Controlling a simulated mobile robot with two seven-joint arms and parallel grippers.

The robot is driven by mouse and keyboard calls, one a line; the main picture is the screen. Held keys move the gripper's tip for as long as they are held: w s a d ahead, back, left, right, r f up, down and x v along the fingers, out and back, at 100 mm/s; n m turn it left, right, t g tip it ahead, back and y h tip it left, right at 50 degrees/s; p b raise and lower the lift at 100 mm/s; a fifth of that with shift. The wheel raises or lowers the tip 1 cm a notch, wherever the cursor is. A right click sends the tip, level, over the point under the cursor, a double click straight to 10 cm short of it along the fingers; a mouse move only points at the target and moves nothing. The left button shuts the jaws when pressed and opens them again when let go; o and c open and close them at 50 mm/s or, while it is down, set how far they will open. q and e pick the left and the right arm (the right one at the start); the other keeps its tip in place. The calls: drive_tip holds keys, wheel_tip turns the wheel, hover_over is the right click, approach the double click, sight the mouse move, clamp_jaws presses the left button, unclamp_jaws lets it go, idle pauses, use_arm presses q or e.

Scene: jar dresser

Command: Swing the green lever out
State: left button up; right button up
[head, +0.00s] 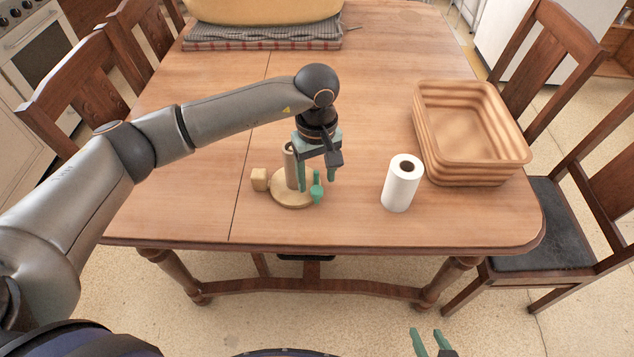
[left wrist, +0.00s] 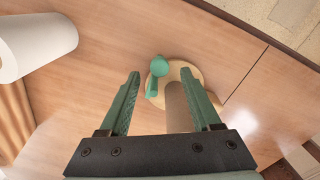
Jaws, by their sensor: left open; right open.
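The green lever (head: 317,192) sits at the front right edge of a round wooden base (head: 290,203) with an upright wooden post (head: 291,165). In the left wrist view the lever (left wrist: 159,60) has a round knob and a short green bar, over the edge of the pale base (left wrist: 188,70). My left gripper (head: 316,182) is open above the base, pointing down. In the left wrist view, its fingers (left wrist: 160,73) are on either side of the lever, apart from it. The post (left wrist: 178,108) rises between the fingers. My right gripper (head: 432,340) is open and empty at the bottom edge.
A small wooden block (head: 260,179) is left of the base. A white paper roll (head: 402,183) stands to the right, with a ribbed tan basket (head: 472,170) beyond it. Folded cloths (head: 262,37) lie at the back. The table (head: 385,65) is clear in the middle.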

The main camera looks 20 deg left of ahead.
sight(317, 189)
use_arm(q)
drive_tip(key=shift+f, duration=1.55)
clamp_jaws()
